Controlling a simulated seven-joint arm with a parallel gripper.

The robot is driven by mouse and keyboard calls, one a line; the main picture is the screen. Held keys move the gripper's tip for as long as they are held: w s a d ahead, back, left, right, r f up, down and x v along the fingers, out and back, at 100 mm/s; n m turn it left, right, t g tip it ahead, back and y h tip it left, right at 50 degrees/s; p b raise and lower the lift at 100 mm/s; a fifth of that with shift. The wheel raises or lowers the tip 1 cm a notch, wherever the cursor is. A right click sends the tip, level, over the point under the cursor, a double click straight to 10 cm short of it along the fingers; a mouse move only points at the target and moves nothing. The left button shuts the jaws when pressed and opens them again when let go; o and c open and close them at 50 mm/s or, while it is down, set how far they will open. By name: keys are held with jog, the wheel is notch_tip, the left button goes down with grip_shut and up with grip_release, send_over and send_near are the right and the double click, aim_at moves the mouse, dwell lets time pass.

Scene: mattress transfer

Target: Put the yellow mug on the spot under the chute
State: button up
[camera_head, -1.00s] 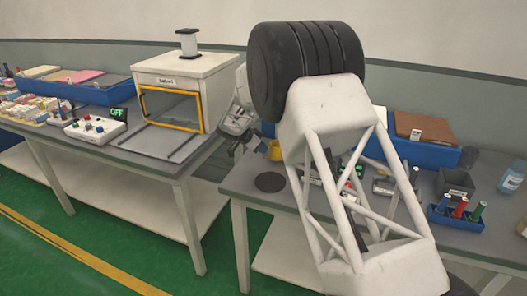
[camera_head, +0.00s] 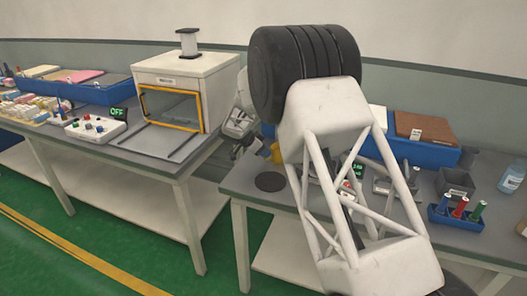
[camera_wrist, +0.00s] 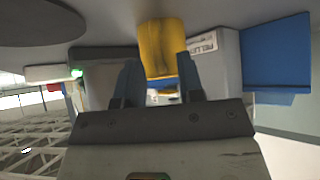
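The yellow mug (camera_head: 276,153) stands at the back left of the right-hand table, partly hidden behind my arm. In the wrist view the mug (camera_wrist: 162,45) is between and just beyond my fingertips, with a small gap at the left finger. My gripper (camera_head: 243,149) is at the mug's left side in the head view. Its two fingers (camera_wrist: 158,75) are apart in the wrist view. A flat black round spot (camera_head: 271,181) lies on the table in front of the mug. I cannot make out a chute for certain.
A white box with an orange-framed opening (camera_head: 170,105) stands on the left-hand table, with a control panel (camera_head: 96,128) beside it. Blue bins (camera_head: 432,153) line the back right. A gap separates the tables. My arm hides the right table's middle.

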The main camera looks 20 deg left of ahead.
jog(key=shift+r, duration=0.15)
jog(key=v, duration=1.2)
dwell(0.9)
